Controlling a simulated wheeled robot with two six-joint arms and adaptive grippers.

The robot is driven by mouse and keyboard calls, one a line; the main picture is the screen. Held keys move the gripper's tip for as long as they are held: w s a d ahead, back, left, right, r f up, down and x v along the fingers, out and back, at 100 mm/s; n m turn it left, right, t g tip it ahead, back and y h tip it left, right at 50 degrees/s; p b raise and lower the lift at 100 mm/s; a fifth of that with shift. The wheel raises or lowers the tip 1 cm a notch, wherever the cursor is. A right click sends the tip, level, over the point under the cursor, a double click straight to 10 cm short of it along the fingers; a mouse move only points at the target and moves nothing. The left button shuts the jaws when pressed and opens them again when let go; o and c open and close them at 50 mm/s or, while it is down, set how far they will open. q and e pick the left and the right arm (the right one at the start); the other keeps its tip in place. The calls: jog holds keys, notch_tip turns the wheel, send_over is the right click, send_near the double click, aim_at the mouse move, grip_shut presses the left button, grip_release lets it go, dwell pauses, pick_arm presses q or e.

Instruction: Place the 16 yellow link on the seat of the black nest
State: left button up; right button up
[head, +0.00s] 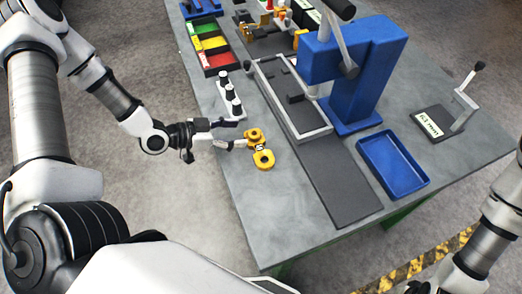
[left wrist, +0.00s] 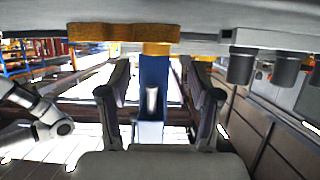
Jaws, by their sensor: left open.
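The yellow link (head: 260,149) lies on the grey table, two ring ends joined by a short neck with a small white label too small to read. My left gripper (head: 240,133) is open and empty at the link's left, its fingertips close to the far ring. In the left wrist view the open fingers (left wrist: 160,103) have nothing between them, and the link (left wrist: 120,33) shows beyond them along the table surface at the top. A dark fixture (head: 310,118) in a grey frame stands under the blue press; I cannot tell whether it is the black nest. My right gripper's fingers are out of view.
The blue press (head: 350,80) rises behind the grey frame. A blue tray (head: 425,185) lies at the right. Colored bins (head: 208,45) are at the far left. The table's near left corner is clear.

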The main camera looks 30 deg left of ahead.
aim_at(257, 133)
pick_arm(q)
jog(key=x, duration=0.3)
jog(key=shift+s+d+f, duration=0.1)
jog(key=shift+d, duration=0.15)
jog(key=shift+w+d, duration=0.25)
jog(key=shift+w, duration=0.05)
jog(key=shift+s+a, duration=0.1)
jog(key=shift+s, duration=0.05)
jog(key=c, duration=0.3)
grip_shut()
